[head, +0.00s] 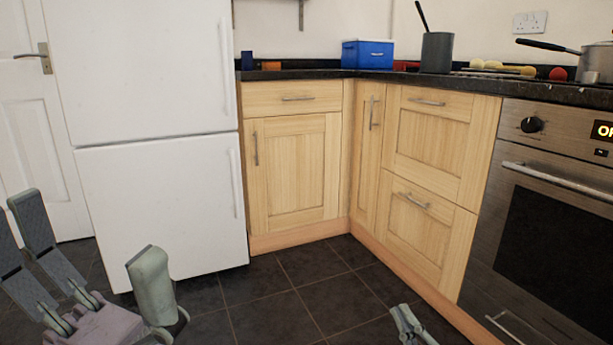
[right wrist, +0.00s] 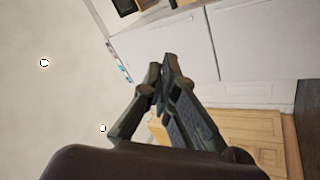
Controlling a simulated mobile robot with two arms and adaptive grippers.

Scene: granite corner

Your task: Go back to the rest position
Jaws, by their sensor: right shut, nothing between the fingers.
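My left gripper (head: 90,235) is at the lower left of the head view, close to the camera. Its grey and greenish fingers are spread wide apart, with nothing between them. My right gripper (head: 402,316) shows small at the bottom edge of the head view, above the dark floor and in front of the wooden drawers. In the right wrist view the right gripper (right wrist: 166,68) has its fingertips together, with nothing held. Most of both arms is out of view.
A white fridge-freezer (head: 155,130) stands left of the wooden cabinets (head: 295,170). An oven (head: 550,200) is at the right. The dark counter (head: 310,75) holds a blue box (head: 367,54), a grey utensil pot (head: 436,52) and a saucepan (head: 592,62). The tiled floor (head: 285,300) is clear.

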